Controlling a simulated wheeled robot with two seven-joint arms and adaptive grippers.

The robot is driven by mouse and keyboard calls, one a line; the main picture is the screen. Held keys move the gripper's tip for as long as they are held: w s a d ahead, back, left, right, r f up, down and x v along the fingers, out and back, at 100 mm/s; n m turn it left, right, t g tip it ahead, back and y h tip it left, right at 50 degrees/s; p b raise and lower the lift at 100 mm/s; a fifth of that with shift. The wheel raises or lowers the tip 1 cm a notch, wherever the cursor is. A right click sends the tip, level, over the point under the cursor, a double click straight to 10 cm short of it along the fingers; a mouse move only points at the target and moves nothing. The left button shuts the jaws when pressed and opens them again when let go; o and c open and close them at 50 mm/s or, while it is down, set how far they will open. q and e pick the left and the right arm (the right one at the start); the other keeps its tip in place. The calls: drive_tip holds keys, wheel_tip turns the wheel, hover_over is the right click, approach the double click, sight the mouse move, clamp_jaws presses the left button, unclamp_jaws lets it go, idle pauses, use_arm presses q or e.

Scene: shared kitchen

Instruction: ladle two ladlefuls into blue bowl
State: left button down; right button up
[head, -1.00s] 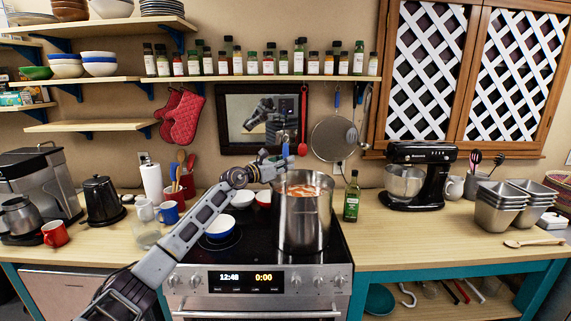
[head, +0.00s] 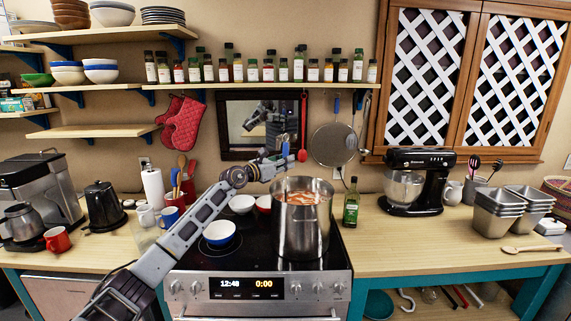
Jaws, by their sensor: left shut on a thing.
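The blue bowl (head: 220,237), blue outside and white inside, sits upright on the left of the black stovetop. A tall steel pot (head: 301,228) with reddish-orange soup (head: 303,196) stands on the stovetop to its right. My left gripper (head: 286,160) is above the pot's back left rim. It is shut on what looks like the ladle, whose blue handle end (head: 285,140) shows above the fingers. The ladle's cup cannot be made out. How full the blue bowl is cannot be told. My right gripper is not in view.
A white bowl (head: 241,204) and a red bowl (head: 264,204) stand behind the blue bowl. A green oil bottle (head: 351,203) stands right of the pot. Mugs and a utensil crock stand left of the stove.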

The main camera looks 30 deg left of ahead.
sight(285, 149)
use_arm(q)
drive_tip(key=shift+r+p, duration=0.8)
drive_tip(key=shift+r, duration=0.45)
drive_tip(key=shift+r+p, duration=0.4)
drive_tip(key=shift+r, duration=5.1)
